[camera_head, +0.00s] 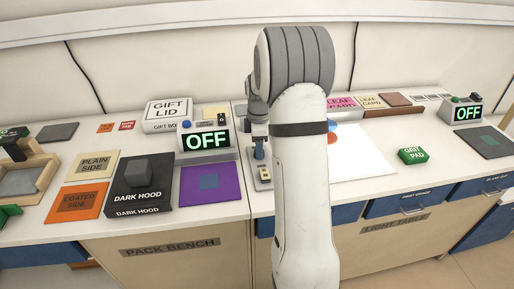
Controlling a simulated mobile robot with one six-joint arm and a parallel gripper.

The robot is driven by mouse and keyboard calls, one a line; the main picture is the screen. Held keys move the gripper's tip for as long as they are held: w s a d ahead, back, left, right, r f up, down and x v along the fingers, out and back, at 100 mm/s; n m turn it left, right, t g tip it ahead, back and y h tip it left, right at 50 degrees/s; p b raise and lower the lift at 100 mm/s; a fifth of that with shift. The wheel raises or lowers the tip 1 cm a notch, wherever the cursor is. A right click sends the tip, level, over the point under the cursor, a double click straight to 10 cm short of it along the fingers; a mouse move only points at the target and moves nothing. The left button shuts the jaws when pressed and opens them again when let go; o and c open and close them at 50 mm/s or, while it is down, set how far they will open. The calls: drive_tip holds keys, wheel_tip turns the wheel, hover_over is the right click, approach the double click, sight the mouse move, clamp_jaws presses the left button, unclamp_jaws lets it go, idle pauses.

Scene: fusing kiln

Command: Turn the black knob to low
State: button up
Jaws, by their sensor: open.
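Two grey control boxes have green OFF displays. The left box (206,143) stands at the back of the pack bench, with a blue knob (186,124) on its top left and a small dark part on top behind the display. The right box (466,112) stands at the far right, with a bluish-green knob (456,99) and a black knob (475,97) on top. My gripper (260,152) is open, small in view just right of the left box and apart from both boxes. My arm partly hides it, and the fingertips are hard to make out.
The dark hood block (138,175), purple mat (211,186) and gift lid box (168,112) surround the left box. A white sheet (365,165) and green grit pad (411,155) lie on the light table. My arm covers the middle of the bench.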

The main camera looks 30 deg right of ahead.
drive_tip(key=shift+f, duration=0.5)
drive_tip(key=c, duration=0.9)
drive_tip(key=shift+a, duration=0.2)
drive_tip(key=shift+c, duration=0.3)
drive_tip(key=shift+d, duration=0.15)
